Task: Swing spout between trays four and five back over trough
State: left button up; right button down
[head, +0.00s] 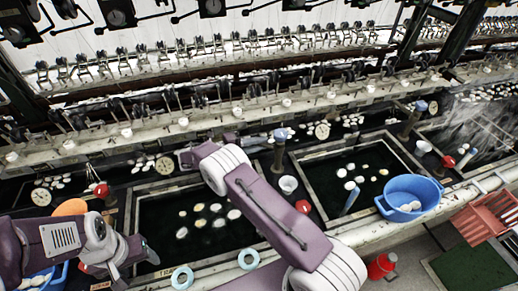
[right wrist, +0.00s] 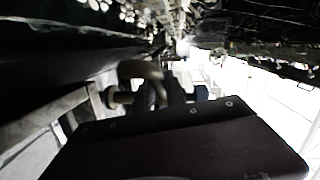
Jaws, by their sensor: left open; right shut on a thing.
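A dark post with a blue cap (head: 281,136) stands between two sunken dark basins. A pale pipe-like spout (head: 252,141) runs left from it, partly behind my right arm. My right gripper (head: 186,158) is mostly hidden behind its own arm in the head view. In the right wrist view its jaws (right wrist: 155,88) are shut on a dark, rounded part, too dim to identify surely.
Another blue-capped post (head: 420,106) stands at the right. Red knobs (head: 303,206) and a white cup (head: 288,184) sit between the basins. Blue rings (head: 182,277) lie in front.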

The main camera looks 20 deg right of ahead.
dwell(0.4)
jog(key=c, duration=1.4)
grip_release()
jog(key=shift+d, duration=0.1)
jog(key=shift+o, duration=0.2)
jog(key=a+r+b, duration=0.1)
jog(key=a+b, duration=0.1)
jog(key=a, duration=0.7)
jog(key=shift+r, duration=0.1)
